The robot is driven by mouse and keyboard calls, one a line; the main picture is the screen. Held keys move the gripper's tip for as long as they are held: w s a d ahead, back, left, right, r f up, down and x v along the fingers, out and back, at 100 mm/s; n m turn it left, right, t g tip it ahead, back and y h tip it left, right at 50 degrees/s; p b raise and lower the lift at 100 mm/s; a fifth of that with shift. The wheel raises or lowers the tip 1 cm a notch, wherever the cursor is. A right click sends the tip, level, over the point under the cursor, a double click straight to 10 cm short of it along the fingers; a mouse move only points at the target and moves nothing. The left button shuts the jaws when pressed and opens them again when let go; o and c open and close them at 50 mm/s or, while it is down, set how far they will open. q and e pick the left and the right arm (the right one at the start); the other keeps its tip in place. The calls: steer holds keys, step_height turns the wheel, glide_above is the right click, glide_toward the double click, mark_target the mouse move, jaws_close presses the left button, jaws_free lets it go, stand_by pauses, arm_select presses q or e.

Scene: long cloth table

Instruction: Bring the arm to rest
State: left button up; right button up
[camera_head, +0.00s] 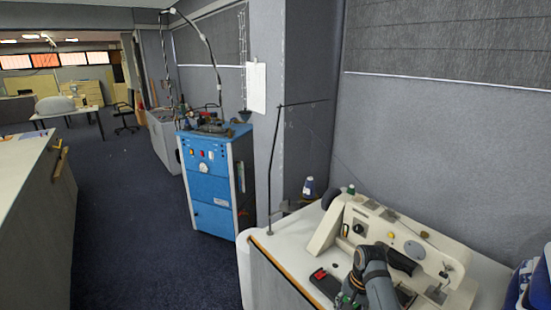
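One of my dark grey arms shows at the bottom right, in front of a cream sewing machine. I cannot make out a gripper or fingertips on it, and I cannot tell which arm it is. No other arm of mine is in view. I see nothing held.
The cream sewing machine (409,246) stands on a white table (285,254) with a thin upright thread stand (273,170). A blue cabinet (212,185) stands further back. A pale-topped counter (22,165) is at the left. The dark carpet (135,235) between them is clear.

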steer(key=s+d+f+n+t+h, duration=0.1)
steer(key=s+n, duration=0.1)
steer(key=s, duration=0.4)
steer(key=s+d+f+n+t, duration=0.1)
steer(key=s+f+n, duration=0.1)
steer(key=s, duration=0.4)
steer(key=s+r+n+t+h, duration=0.15)
steer(key=s+r+n, duration=0.4)
steer(key=s, duration=0.55)
steer(key=s+d+f+m, duration=0.1)
steer(key=s+d+f, duration=0.1)
steer(key=f, duration=1.2)
steer(key=s+d+f, duration=0.1)
steer(key=d+f, duration=0.1)
steer(key=f, duration=1.1)
arm_select(q)
steer(key=s, duration=0.2)
steer(key=shift+s+f, duration=0.1)
steer(key=shift+s, duration=0.2)
arm_select(e)
steer(key=s+f+g, duration=0.2)
steer(key=s+f, duration=1.3)
steer(key=s, duration=0.3)
steer(key=shift+d+f, duration=0.25)
steer(key=shift+d, duration=0.05)
